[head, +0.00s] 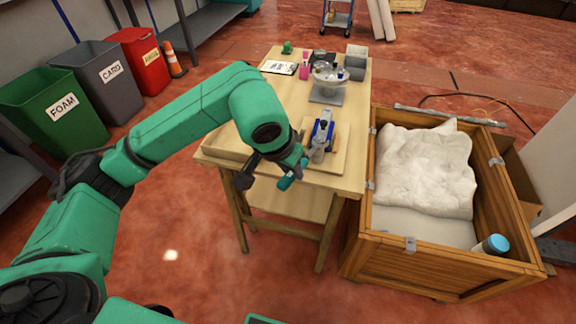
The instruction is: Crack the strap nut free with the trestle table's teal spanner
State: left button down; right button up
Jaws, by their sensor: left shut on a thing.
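My left gripper (282,170) hangs over the near edge of the wooden trestle table (350,182). It is shut on a small teal piece, which looks like the teal spanner (290,179); the gripper and wrist hide much of it. A blue and grey device (321,138) stands on a light board on the table, just right of and beyond the gripper. I cannot make out the strap nut at this size. My right gripper is not in view.
A wooden crate (408,246) with white packing (428,170) and a blue-capped container (492,244) stands right of the table. A clear bowl (330,77) sits on the table's far half. FOAM (62,108), CARD and red bins stand at left. Floor in front is clear.

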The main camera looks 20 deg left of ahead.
pick_arm(q)
jog(key=shift+s+d+n+y, duration=0.25)
jog(key=shift+d+n+y, duration=0.05)
jog(key=shift+d+n, duration=0.5)
jog(key=shift+d, duration=0.1)
jog(key=shift+s+d+n+y, duration=0.1)
jog(key=shift+d+n+y, duration=0.3)
jog(key=shift+d+n, duration=0.75)
jog(key=shift+d, duration=0.15)
jog(key=shift+d+n+y+p, duration=0.3)
jog(key=shift+d+n+y, duration=0.2)
jog(key=shift+d+n, duration=0.65)
jog(key=shift+d, duration=0.15)
